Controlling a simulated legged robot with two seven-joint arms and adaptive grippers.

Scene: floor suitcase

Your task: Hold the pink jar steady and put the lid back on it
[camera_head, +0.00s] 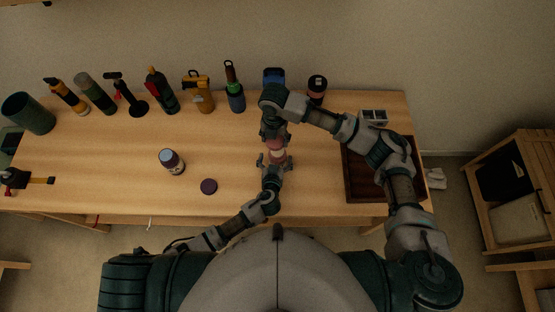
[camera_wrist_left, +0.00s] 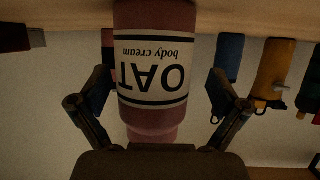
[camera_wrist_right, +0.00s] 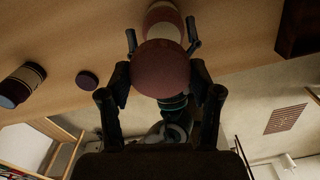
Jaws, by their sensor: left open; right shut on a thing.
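The pink jar (camera_head: 279,157), with a white "OAT body cream" label (camera_wrist_left: 153,70), stands on the table near the middle front. My left gripper (camera_head: 273,163) is open, with its fingers on either side of the jar; in the left wrist view a gap shows beside each finger. The pink lid (camera_head: 275,144) is in my right gripper (camera_head: 274,138), which is shut on it. In the right wrist view the round lid (camera_wrist_right: 160,69) sits between the fingers, in front of the jar (camera_wrist_right: 164,22). Whether lid and jar touch is unclear.
A dark round lid (camera_head: 209,186) and a blue-topped jar (camera_head: 172,162) stand left of the pink jar. A dark wooden tray (camera_head: 357,190) is at the right. Several bottles and tools, including a yellow can (camera_head: 199,97), line the back. The table's front edge is close.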

